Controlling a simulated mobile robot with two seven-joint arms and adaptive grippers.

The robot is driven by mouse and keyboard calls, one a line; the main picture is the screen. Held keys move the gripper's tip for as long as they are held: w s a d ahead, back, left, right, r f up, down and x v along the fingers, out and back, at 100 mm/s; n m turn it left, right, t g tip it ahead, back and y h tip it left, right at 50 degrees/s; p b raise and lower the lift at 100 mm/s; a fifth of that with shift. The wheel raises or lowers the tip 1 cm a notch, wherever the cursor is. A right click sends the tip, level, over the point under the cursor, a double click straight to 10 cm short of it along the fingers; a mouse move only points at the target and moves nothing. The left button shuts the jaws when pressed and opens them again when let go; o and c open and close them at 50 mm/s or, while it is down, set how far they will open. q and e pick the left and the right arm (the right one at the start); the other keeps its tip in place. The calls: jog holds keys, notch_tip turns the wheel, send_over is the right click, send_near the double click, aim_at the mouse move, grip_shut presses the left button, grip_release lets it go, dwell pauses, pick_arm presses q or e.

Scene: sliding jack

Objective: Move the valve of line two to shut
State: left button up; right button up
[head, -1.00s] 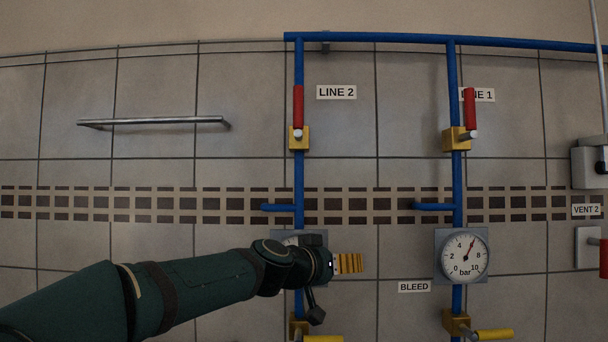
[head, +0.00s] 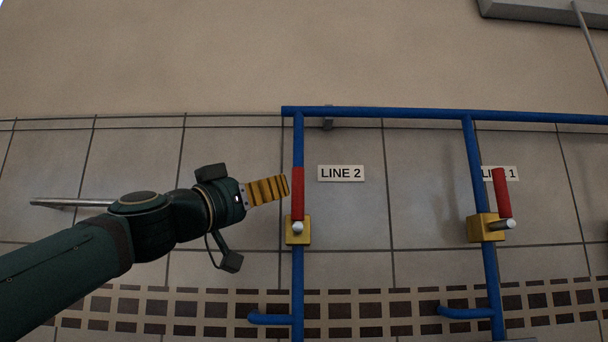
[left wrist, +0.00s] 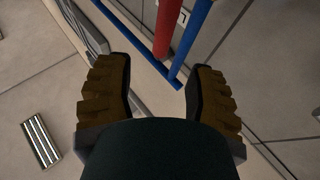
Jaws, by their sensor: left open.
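The line two valve has a red handle (head: 298,193) standing upright, in line with the blue pipe (head: 298,280), on a yellow body (head: 297,230). The LINE 2 label (head: 341,173) is to its right. My left gripper (head: 286,187) is just left of the red handle in the head view, its yellow fingers level with it. In the left wrist view the fingers (left wrist: 158,95) are spread apart and empty. The red handle (left wrist: 168,25) shows there beyond the fingertips, between them and not gripped. My right gripper is in neither view.
A second red-handled valve (head: 502,193) on the line one pipe stands to the right, its handle nearly upright. A blue pipe (head: 400,114) runs across the top. A metal rail (head: 70,202) is behind my left arm. Short blue stubs (head: 270,319) stick out low.

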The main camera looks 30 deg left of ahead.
aim_at(294, 181)
pick_arm(q)
jog(key=p+x, duration=0.4)
jog(key=x, duration=0.5)
jog(key=shift+w, duration=0.3)
jog(key=shift+w+r, duration=0.2)
jog(key=shift+w, duration=0.4)
grip_shut()
jog(key=shift+w+d+f, duration=0.1)
jog(key=shift+w, duration=0.05)
